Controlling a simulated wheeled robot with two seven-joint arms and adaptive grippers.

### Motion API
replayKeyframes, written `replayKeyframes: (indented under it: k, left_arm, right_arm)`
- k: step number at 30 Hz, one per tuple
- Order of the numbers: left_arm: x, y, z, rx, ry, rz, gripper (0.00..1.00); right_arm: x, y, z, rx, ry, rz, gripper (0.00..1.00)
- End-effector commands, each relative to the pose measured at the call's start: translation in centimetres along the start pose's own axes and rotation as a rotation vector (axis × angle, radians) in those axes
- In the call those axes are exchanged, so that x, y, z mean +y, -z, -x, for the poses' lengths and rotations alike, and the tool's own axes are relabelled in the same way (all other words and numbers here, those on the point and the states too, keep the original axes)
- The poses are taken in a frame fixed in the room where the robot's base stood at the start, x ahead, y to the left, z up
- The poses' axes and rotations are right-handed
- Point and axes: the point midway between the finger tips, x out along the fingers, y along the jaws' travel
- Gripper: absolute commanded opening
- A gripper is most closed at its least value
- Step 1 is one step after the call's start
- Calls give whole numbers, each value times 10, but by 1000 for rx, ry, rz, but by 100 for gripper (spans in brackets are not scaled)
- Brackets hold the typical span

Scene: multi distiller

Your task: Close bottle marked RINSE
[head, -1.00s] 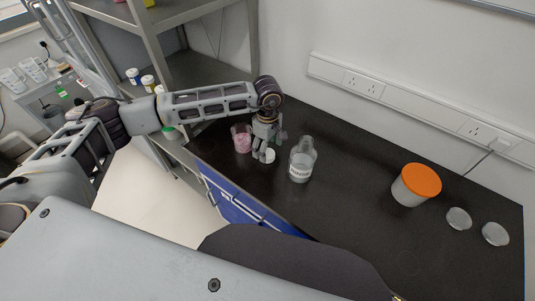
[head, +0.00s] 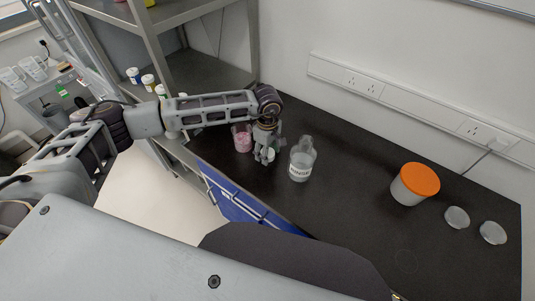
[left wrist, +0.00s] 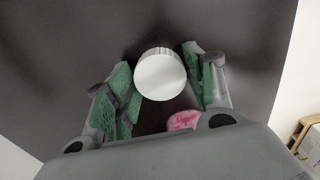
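A clear bottle (head: 301,160) with a white label stands upright and uncapped on the black counter; the small label lettering is hard to read. My left gripper (head: 265,156) is just left of the bottle, pointing down at a white round cap (head: 271,153) on the counter. In the left wrist view the cap (left wrist: 160,75) lies between the two green-padded fingertips of the left gripper (left wrist: 160,82). The fingers are spread around it, and I see no clear grip. My right gripper is not in view.
A beaker with pink contents (head: 242,138) stands just left of the left gripper. An orange-lidded tub (head: 414,184) and two clear round dishes (head: 457,217) (head: 493,232) are to the right. A metal shelf (head: 190,60) stands at the left.

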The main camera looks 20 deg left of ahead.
Motion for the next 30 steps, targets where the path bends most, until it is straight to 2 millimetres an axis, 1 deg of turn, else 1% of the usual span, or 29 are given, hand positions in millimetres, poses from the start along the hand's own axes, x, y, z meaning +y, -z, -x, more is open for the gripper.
replayKeyframes:
  k: [1,3,11,17,20,24,27,30]
  left_arm:
    - [0,0,0,0,0,0,42]
    - [0,0,0,0,0,0,35]
    - [0,0,0,0,0,0,35]
    - [0,0,4,0,-1,0,35]
    - [0,0,10,0,-2,-1,35]
    - [1,0,25,0,-2,-1,35]
    - [1,0,39,0,-3,-1,35]
    - [1,0,54,1,-3,0,35]
  right_arm:
    - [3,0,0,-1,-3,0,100]
    - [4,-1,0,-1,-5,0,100]
    - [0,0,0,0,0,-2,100]
    - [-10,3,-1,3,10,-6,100]
    - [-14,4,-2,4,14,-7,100]
    - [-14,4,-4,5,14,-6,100]
    - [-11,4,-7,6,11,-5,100]
    - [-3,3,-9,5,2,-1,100]
